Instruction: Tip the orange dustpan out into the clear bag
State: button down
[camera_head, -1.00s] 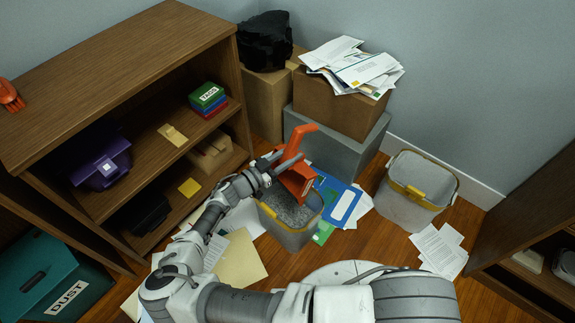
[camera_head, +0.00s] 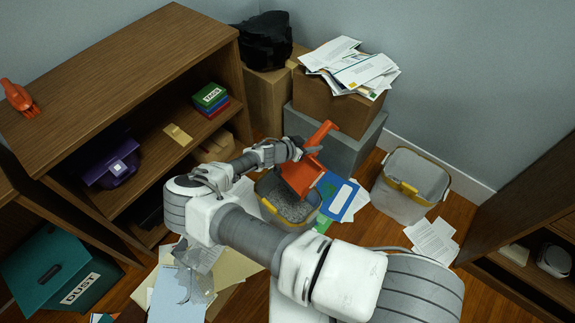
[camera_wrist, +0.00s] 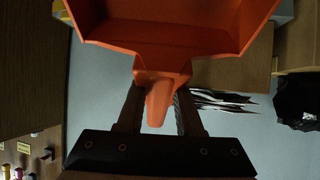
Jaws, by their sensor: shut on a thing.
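The orange dustpan (camera_head: 301,176) is tilted, its pan low over the bin with a yellow handle (camera_head: 268,206) and grey filling, its handle up to the right. My gripper (camera_head: 303,150) is shut on the dustpan's handle. In the wrist view the dustpan (camera_wrist: 165,35) fills the top, and its handle runs between the two fingers of my gripper (camera_wrist: 158,100). I cannot tell what the pan holds. A crumpled, see-through grey-blue sheet or bag (camera_head: 192,283) lies on papers at the front; I cannot tell if it is the clear bag.
A second yellow-rimmed bin (camera_head: 405,190) stands to the right. Cardboard boxes, one topped with papers (camera_head: 352,65), and a black bag (camera_head: 263,40) are behind. A wooden shelf (camera_head: 110,70) stands left, with a teal DUST box (camera_head: 50,270) before it. Papers cover much of the floor.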

jog(key=shift+w+d+f+y, duration=0.15)
jog(key=shift+w+d+y, duration=0.15)
jog(key=shift+w+d, duration=0.2)
jog(key=w+d+f+g+y+b, duration=0.4)
jog(key=d+f+y, duration=0.1)
jog(key=f, duration=0.4)
jog(key=shift+w+f+g+b, duration=0.15)
jog(key=shift+f+g+b, duration=0.2)
jog(key=shift+g+b, duration=0.05)
jog(key=shift+d, duration=0.1)
notch_tip(320, 180, up, 6)
jog(key=p, duration=0.3)
dwell(0.3)
jog(key=shift+r, duration=0.1)
